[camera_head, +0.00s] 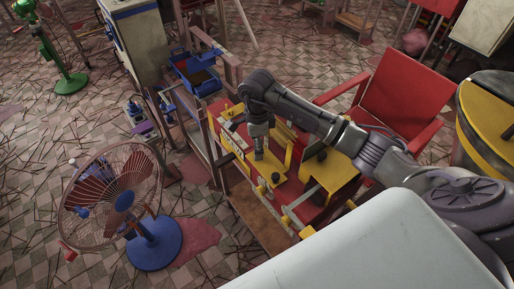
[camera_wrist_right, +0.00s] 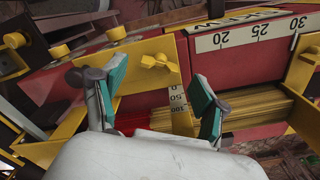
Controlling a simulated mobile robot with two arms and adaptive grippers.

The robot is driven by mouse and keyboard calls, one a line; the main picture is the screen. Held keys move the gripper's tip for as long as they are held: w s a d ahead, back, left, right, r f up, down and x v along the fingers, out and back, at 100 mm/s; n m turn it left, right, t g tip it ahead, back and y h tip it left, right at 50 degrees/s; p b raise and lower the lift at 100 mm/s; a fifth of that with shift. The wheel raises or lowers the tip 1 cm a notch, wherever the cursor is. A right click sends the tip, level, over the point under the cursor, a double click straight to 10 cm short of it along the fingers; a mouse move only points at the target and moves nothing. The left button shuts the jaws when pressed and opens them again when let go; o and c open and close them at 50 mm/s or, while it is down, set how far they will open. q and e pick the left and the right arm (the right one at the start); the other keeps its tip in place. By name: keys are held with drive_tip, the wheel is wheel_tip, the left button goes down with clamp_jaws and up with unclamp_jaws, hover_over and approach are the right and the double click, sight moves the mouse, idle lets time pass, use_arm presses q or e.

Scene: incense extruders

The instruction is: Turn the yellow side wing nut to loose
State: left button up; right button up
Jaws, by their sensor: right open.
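A yellow wing nut (camera_wrist_right: 155,62) sits on a yellow plate (camera_wrist_right: 135,78) on the side of the red and yellow extruder (camera_wrist_right: 240,55), in the right wrist view. My right gripper (camera_wrist_right: 160,92) is open and empty, its two teal-padded fingers apart. The wing nut shows between and a little beyond the fingertips, and no contact is visible. In the head view my right gripper (camera_head: 258,153) points down over the extruder (camera_head: 278,195), and the wing nut cannot be made out there. My left gripper is not in view.
White ruler strips (camera_wrist_right: 245,33) run along the extruder. Yellow sticks (camera_wrist_right: 255,110) lie behind the right finger. A fan (camera_head: 115,195) stands left of the bench, a red chair (camera_head: 400,88) behind it. A blue bin (camera_head: 198,75) is at the far end.

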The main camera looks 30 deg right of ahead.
wheel_tip(320, 180, up, 10)
drive_tip(key=shift+f, duration=0.15)
drive_tip(key=shift+f, duration=0.1)
idle(0.5)
